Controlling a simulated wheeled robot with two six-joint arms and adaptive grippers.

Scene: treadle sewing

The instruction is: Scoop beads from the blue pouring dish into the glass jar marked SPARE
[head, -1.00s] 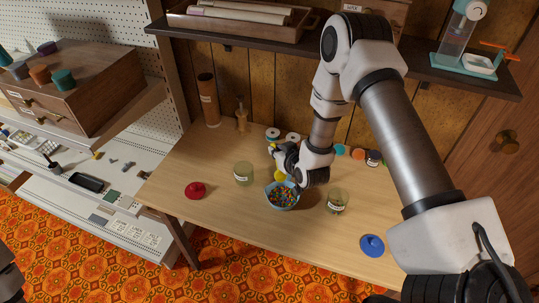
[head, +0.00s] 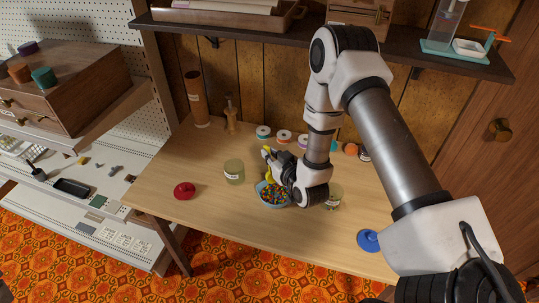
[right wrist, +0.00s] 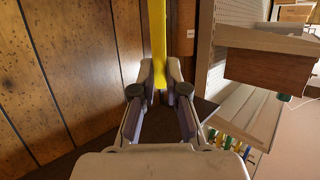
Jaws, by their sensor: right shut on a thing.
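My right gripper (head: 268,154) is shut on a yellow scoop, whose yellow handle (right wrist: 158,40) stands between the fingers in the right wrist view. The scoop's lower end is small and partly hidden at the dish's back edge; I cannot tell whether it touches beads or carries any. The blue pouring dish (head: 266,201), full of multicoloured beads (head: 273,192), sits on the table just below the gripper. One glass jar (head: 234,172) stands left of the dish. Another glass jar (head: 335,199) stands right of it, partly behind my wrist. Their labels are too small to read. My left gripper is out of view.
A red lid-like object (head: 184,190) lies at the left and a blue knobbed lid (head: 369,240) at the right front of the table (head: 230,220). Thread spools (head: 284,136) line the back. A dark shelf (head: 240,32) overhangs behind my arm.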

